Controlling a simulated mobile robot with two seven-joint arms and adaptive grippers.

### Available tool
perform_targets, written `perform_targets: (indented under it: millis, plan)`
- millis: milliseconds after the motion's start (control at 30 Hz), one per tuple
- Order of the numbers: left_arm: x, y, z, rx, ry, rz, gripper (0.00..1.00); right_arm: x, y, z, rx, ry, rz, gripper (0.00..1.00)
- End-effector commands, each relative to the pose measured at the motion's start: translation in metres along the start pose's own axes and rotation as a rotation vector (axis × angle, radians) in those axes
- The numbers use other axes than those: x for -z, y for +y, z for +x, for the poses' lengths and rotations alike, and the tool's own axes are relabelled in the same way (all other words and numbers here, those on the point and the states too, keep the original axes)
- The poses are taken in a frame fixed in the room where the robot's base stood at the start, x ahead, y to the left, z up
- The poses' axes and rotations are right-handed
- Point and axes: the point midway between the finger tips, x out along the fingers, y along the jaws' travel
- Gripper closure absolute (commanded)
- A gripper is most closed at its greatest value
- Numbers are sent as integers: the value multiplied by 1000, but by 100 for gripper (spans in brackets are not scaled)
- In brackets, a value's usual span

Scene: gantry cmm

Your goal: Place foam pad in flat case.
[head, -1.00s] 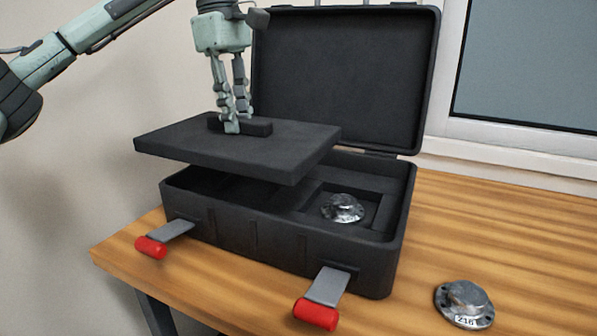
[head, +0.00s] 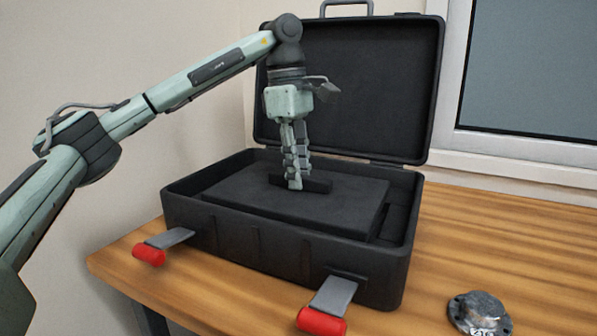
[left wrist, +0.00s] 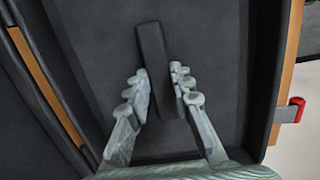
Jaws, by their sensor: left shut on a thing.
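The foam pad (head: 240,191) is a flat dark grey slab with a raised black grip bar (left wrist: 151,50) on top. It lies level within the walls of the open black flat case (head: 285,247), with a gap at its right end. I cannot tell whether it rests on what is below. My left gripper (head: 295,186) points down over the pad, its fingers (left wrist: 160,92) on both sides of the grip bar and shut on it. The metal part in the case is hidden under the pad. My right gripper is not in view.
The case lid (head: 350,85) stands open behind. Two latches with red tips (head: 148,256) (head: 321,321) stick out from the case front. A flanged metal part (head: 480,313) lies on the wooden table (head: 480,235) at the right. A window is behind.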

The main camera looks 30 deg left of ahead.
Motion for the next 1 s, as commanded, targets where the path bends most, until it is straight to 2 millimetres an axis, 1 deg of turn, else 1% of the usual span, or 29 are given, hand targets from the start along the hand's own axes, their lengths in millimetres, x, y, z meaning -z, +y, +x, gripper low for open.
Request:
perform_targets:
  millis: [100,133,267,533,667,767,833,867,900,967,1000]
  plan:
    - [0,0,1,3,1,1,100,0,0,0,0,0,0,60]
    - [0,0,1,4,2,2,75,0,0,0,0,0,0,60]
    - [0,0,1,3,1,2,59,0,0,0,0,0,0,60]
    - [0,0,0,3,1,1,58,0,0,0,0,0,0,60]
    - [0,0,-7,0,0,1,58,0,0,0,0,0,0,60]
    - [-1,0,-22,0,0,2,58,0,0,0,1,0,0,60]
    - [-1,0,-38,-1,-1,2,58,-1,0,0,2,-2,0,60]
    - [-1,0,-46,-1,0,2,58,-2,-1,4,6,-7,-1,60]
    - [-1,1,-56,-2,0,1,58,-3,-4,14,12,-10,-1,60]
    - [-1,0,-70,-2,1,0,58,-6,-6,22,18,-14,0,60]
    - [-1,0,-80,-1,1,0,58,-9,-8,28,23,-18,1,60]
